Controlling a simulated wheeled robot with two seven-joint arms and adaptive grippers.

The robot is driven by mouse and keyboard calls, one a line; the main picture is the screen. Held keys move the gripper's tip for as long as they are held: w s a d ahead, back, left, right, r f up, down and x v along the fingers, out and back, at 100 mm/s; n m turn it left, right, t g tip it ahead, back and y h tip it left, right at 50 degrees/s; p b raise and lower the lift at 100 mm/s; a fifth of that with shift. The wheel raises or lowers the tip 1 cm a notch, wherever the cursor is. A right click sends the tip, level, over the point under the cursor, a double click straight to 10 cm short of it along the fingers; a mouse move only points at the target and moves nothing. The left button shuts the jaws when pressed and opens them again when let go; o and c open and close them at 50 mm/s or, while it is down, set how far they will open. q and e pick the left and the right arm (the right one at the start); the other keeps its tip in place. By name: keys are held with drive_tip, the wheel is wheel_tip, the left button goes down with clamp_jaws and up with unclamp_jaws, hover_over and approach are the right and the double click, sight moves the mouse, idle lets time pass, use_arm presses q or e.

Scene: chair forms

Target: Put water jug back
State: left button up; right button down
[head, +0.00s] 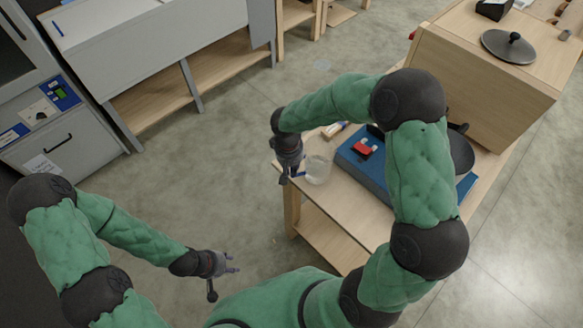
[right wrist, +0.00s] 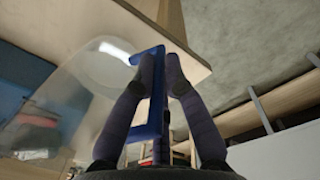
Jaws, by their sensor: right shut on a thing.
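The water jug (head: 318,170) is clear with a blue handle. It is at the left edge of the wooden table in the head view, and appears upright. In the right wrist view the jug's clear body (right wrist: 85,88) is at the left and its blue handle (right wrist: 153,110) runs between my fingers. My right gripper (head: 287,178) is shut on the handle; it also shows in the right wrist view (right wrist: 165,88). I cannot tell whether the jug's base touches the table. My left gripper (head: 232,265) is out over the floor, away from the table, with its fingers apart and empty.
The wooden table (head: 328,212) also holds a blue case (head: 362,172) with a red item (head: 364,148) on it. A wooden cabinet (head: 480,85) with a dark lid (head: 508,46) stands behind. A grey-topped bench (head: 150,50) is at the back left. Open floor lies between.

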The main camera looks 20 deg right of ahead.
drive_tip(key=shift+f, duration=0.2)
drive_tip(key=c, duration=1.3)
unclamp_jaws()
drive_tip(key=shift+r, duration=0.2)
drive_tip(key=shift+r, duration=0.3)
wheel_tip(320, 180, up, 11)
drive_tip(key=p, duration=0.3)
drive_tip(key=s+a+f+y, duration=0.2)
drive_tip(key=s+a+f, duration=0.15)
drive_tip(key=f, duration=0.45)
drive_tip(key=s+a+f+y, duration=0.2)
drive_tip(key=s+a+f, duration=0.15)
drive_tip(key=f, duration=0.45)
drive_tip(key=s+f+m, duration=0.1)
drive_tip(key=s+f, duration=0.2)
drive_tip(key=s+a+f, duration=0.1)
drive_tip(key=s+f, duration=0.2)
drive_tip(key=f, duration=0.1)
drive_tip(key=s+a+f+m, duration=0.1)
drive_tip(key=s+f, duration=0.2)
drive_tip(key=f, duration=0.1)
drive_tip(key=shift+s+a+f+m+y, duration=0.1)
drive_tip(key=shift+s+a+m+y, duration=0.05)
drive_tip(key=shift+s+m+y, duration=0.2)
